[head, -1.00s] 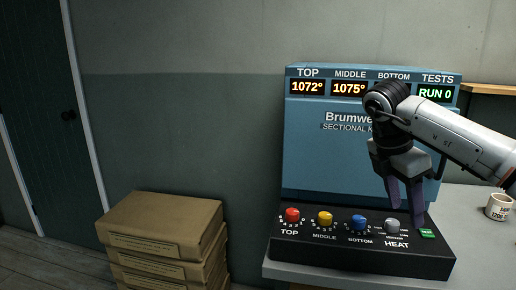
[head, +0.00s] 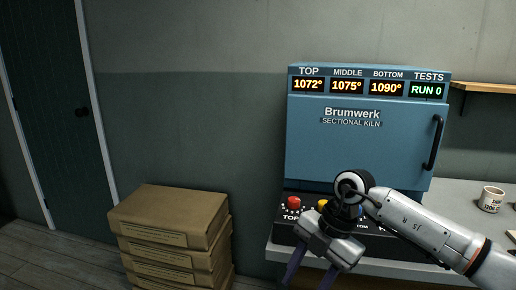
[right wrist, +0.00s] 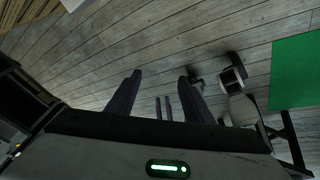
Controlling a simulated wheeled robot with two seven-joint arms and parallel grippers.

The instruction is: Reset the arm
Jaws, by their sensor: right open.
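My right arm comes in from the right in the head view. Its gripper (head: 309,278) hangs low in front of the kiln's control panel, fingers pointing down and cut by the bottom edge. In the right wrist view the two dark fingers (right wrist: 158,92) are apart with nothing between them, above the wooden floor (right wrist: 190,40). The blue kiln (head: 360,150) stands on the grey table, with displays reading 1072°, 1075°, 1090° and RUN 0. The red knob (head: 293,203) and yellow knob (head: 322,204) show; the arm hides most of the other controls. My left gripper is not in view.
Stacked brown boxes (head: 170,215) stand on the floor left of the table (head: 455,200). A white mug (head: 491,199) sits on the table at the right, below a wooden shelf (head: 485,88). A dark door (head: 45,110) is at far left. A green patch (right wrist: 295,70) shows at right in the wrist view.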

